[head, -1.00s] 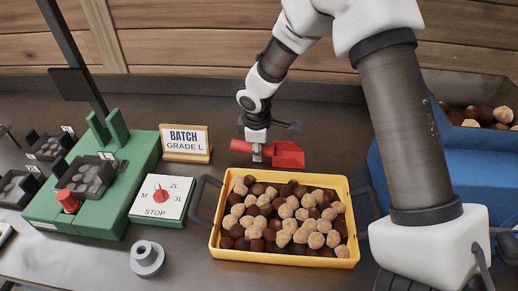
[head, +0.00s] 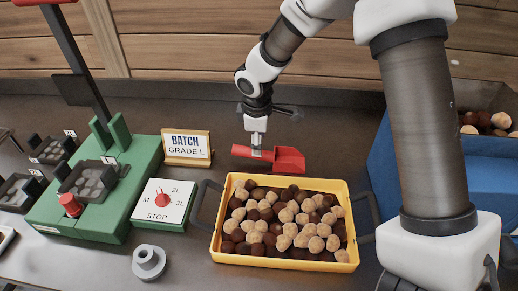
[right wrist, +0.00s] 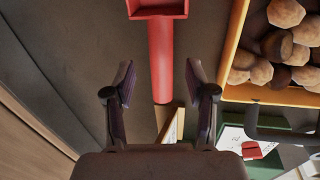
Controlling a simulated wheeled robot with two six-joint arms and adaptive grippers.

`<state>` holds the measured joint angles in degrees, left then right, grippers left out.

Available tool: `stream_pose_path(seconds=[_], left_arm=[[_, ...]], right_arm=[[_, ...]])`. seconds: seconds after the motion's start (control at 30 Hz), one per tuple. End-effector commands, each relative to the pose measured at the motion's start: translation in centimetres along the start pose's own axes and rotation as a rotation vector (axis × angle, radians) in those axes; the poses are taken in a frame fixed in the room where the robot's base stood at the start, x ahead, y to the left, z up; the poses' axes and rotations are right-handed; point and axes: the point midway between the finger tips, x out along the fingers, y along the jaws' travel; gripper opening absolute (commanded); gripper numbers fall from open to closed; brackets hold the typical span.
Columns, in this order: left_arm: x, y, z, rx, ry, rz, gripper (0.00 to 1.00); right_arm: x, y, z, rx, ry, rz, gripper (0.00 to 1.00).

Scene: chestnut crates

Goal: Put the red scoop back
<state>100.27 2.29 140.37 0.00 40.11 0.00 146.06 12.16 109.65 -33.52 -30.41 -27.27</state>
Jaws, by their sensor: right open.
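The red scoop (head: 288,160) lies on the dark counter behind the yellow crate, its pan to the right and its handle to the left. My right gripper (head: 257,153) is open, pointing down over the handle. In the right wrist view the scoop's handle (right wrist: 161,60) runs between the two spread fingers of my right gripper (right wrist: 160,85), with a gap on both sides. The scoop's pan is cut off at the top of that view. My left gripper is not in view.
The yellow crate (head: 286,264) of chestnuts stands just in front of the scoop. A batch sign (head: 187,148), a dial box (head: 161,204) and a green machine (head: 100,200) stand left. A blue bin (head: 490,165) stands right, behind my arm. Counter behind the scoop is clear.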

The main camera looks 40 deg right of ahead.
Motion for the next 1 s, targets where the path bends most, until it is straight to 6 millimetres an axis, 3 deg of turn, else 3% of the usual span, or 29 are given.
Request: stream_pose_path(seconds=[0.1,0.23,0.67,1.0], left_arm=[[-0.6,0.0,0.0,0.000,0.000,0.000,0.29],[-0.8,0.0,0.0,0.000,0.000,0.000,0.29],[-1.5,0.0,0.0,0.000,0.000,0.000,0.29],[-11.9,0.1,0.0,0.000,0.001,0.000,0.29]], right_arm=[[-3.3,0.1,0.0,-0.001,0.001,0.003,0.56],[-5.3,0.1,0.0,-0.001,0.000,0.002,0.56],[-6.7,0.1,0.0,0.000,-0.001,0.000,0.56],[-16.8,2.2,0.0,-0.001,-0.001,-0.001,0.56]])
